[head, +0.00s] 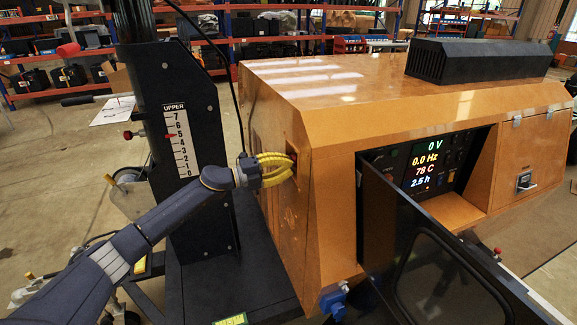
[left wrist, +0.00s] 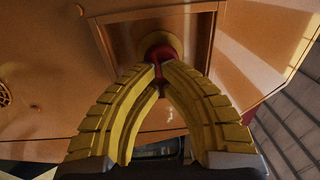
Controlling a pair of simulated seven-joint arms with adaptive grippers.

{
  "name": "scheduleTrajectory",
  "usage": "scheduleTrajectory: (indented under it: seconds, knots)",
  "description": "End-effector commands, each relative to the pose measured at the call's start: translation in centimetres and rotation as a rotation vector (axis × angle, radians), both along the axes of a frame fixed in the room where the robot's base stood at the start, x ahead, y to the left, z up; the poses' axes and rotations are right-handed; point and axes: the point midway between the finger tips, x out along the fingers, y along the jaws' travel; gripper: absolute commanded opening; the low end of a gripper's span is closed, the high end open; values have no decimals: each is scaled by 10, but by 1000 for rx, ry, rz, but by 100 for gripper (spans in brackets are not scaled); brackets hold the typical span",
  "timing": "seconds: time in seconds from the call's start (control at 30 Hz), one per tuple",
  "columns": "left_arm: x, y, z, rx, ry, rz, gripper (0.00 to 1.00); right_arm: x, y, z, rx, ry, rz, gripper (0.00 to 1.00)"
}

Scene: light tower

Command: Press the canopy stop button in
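The red stop button (left wrist: 162,53) sits in a square recess in the orange canopy's end face, seen in the left wrist view. My left gripper (head: 292,166) reaches into this recess in the head view. Its yellow fingers (left wrist: 160,70) come together at the tips in front of the button and cover its lower part. The fingers look shut, with their tips at the button; whether they touch it or push it in I cannot tell. The orange canopy (head: 330,120) shows well in the head view. My right gripper is not in view.
The black mast with its number scale (head: 182,142) stands left of the canopy, close to my left arm. An open dark door (head: 440,270) hangs before the lit control panel (head: 424,165). A black vent box (head: 480,60) is on top. Shelves stand behind.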

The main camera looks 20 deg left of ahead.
Motion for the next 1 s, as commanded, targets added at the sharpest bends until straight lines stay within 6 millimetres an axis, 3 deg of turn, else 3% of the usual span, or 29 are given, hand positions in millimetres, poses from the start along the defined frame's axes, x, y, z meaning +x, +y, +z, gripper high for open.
scheduleTrajectory:
  seconds: [0.6, 1.0]
  knots:
    - [-56, 80, -6, 1, 2, -9, 0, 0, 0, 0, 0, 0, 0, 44]
    - [-71, 103, -6, 1, 0, -11, 0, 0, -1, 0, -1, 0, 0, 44]
